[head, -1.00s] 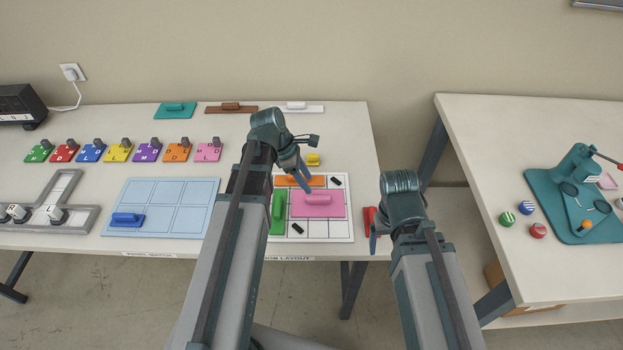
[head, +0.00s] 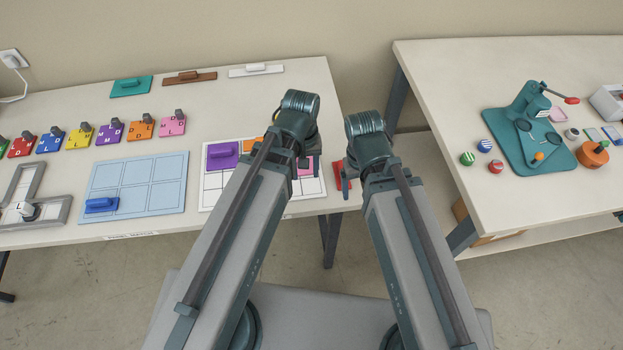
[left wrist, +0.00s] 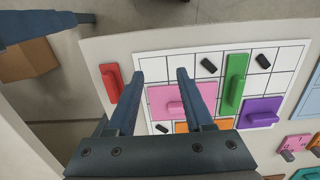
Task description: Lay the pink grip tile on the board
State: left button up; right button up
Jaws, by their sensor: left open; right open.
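The white gridded board (head: 208,190) lies at the right end of the left table; it also shows in the left wrist view (left wrist: 285,60). The pink grip tile (left wrist: 164,102) lies flat on it, between the green tile (left wrist: 235,82) and the board's edge, beside the orange tile (left wrist: 196,127). In the head view my left arm hides most of the pink tile (head: 305,170). My left gripper (left wrist: 162,76) is open and empty; its fingers overlap the pink tile in the wrist view, apparently above it. My right gripper (head: 346,182) is open near the table's right edge.
A purple tile (head: 222,156) and small black pieces (left wrist: 208,65) are on the board. A red tile (left wrist: 111,82) lies off the board near the table edge. A blue panel (head: 140,185) lies to the left. A gap separates the right table (head: 440,80).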

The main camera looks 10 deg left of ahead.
pick_arm(q)
jog(key=s+d+m, duration=0.1)
jog(key=m, duration=0.1)
jog(key=s+m+y, duration=0.1)
jog(key=m, duration=0.1)
jog(key=s+d+m, duration=0.1)
jog(key=m, duration=0.1)
jog(key=shift+s+d+m+y, duration=0.3)
jog(key=shift+m, duration=0.1)
dwell(0.8)
